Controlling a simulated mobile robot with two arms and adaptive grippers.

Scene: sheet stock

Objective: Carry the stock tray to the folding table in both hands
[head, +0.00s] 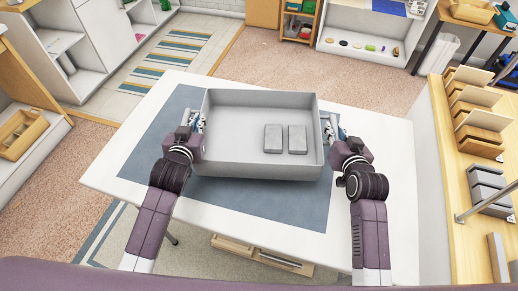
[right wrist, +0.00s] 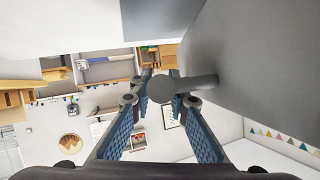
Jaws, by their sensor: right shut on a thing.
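The stock tray (head: 262,167) is a grey open box in the middle of the head view. Two grey blocks (head: 285,139) lie inside it, right of its middle. The tray is over a white table (head: 120,165) with a blue-grey mat (head: 155,140); I cannot tell whether it touches the mat. My left gripper (head: 198,124) is at the tray's left wall, its fingertips partly hidden, so its closure is unclear. My right gripper (head: 333,128) is at the right wall. In the right wrist view its blue-padded fingers are shut on the tray's grey round handle (right wrist: 190,87).
A wooden shelf unit (head: 440,170) with grey stock stands close on the right. White shelves (head: 70,60) stand at the upper left, and a striped rug (head: 165,60) lies beside them. A wooden bin (head: 25,132) is at the far left. Floor behind the table is clear.

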